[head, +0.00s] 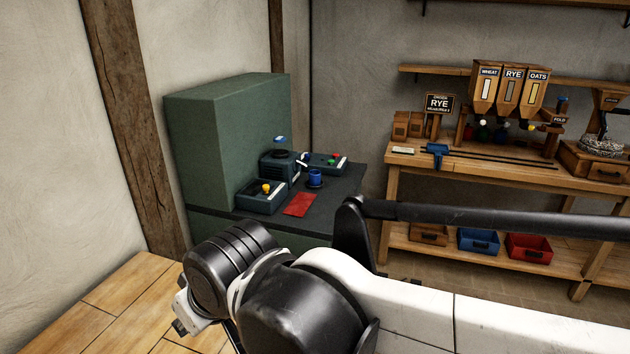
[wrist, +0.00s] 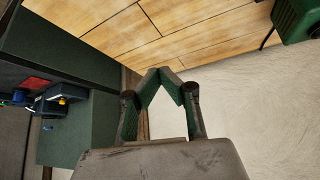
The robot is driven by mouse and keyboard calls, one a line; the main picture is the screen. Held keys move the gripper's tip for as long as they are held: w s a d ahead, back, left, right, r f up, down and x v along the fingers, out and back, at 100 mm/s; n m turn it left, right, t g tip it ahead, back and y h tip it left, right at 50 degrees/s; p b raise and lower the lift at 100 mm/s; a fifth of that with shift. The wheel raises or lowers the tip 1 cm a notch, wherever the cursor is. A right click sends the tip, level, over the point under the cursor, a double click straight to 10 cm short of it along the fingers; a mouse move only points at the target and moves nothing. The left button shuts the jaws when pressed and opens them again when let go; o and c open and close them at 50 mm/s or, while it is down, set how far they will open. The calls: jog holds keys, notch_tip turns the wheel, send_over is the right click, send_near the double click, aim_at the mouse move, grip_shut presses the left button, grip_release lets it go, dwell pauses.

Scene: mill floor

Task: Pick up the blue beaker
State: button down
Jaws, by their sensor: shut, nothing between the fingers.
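The blue beaker (head: 315,176) is small and stands upright on the dark top of a green cabinet-like bench (head: 345,182), right of a dark box-shaped device and behind a red sheet. In the wrist view a small blue shape shows at the far left, but I cannot tell for sure that it is the beaker. My gripper (wrist: 160,72) is shut and empty, its fingertips meeting over the wooden floor and pale wall. It is well away from the bench top. In the head view my arm crosses the foreground and the fingers cannot be made out.
Around the beaker are the red sheet (head: 299,204), a box with a yellow knob (head: 263,196), a dark device (head: 280,165) and a button panel (head: 327,161). A wooden workbench (head: 480,168) with grain hoppers stands right.

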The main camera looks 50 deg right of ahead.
jog(key=c, duration=2.4)
grip_release()
jog(key=shift+c, duration=0.2)
jog(key=o, duration=1.5)
